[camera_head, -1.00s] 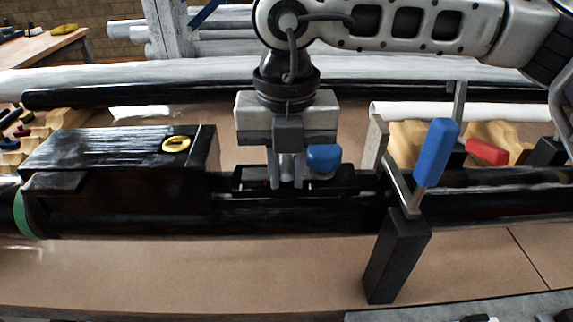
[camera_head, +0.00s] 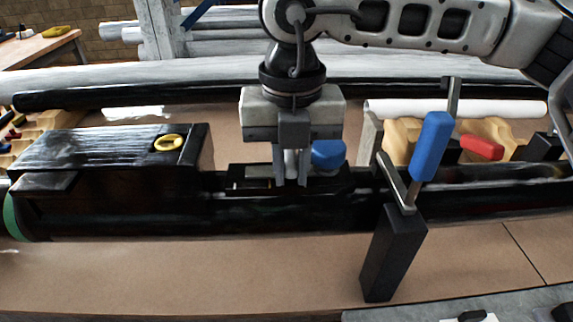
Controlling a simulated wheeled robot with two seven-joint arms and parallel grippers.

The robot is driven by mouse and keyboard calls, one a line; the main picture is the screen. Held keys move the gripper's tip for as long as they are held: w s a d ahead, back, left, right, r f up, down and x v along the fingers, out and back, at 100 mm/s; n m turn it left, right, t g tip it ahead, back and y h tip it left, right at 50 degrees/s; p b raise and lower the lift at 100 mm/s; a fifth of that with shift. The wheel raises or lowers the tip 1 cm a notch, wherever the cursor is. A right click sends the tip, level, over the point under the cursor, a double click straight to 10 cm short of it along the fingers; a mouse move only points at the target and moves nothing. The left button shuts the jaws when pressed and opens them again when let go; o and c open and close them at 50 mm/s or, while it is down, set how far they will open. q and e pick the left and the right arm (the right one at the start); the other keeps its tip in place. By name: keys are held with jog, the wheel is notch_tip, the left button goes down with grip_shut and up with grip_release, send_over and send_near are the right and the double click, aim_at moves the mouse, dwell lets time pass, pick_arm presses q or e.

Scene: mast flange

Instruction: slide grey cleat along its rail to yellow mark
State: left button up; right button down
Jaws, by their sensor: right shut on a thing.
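My right gripper (camera_head: 291,183) points straight down over the dark rail (camera_head: 250,184) on top of the long black mast. Its fingers are shut on a small grey piece, the cleat (camera_head: 291,166), which is mostly hidden between them. A blue knob (camera_head: 328,154) is just right of the fingers, partly behind them. A tiny pale mark (camera_head: 235,184) shows on the rail left of the fingers; I cannot tell whether it is the yellow mark. My left gripper is not in view.
A black box (camera_head: 105,160) with a yellow ring (camera_head: 168,143) on top stands left of the rail. A clamp with a blue handle (camera_head: 431,146) rises on the right, near a red-handled tool (camera_head: 482,147). The brown bench top (camera_head: 200,265) in front is mostly clear.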

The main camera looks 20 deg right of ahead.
grip_release()
jog(key=shift+r+p, duration=1.5)
jog(key=shift+r, duration=1.55)
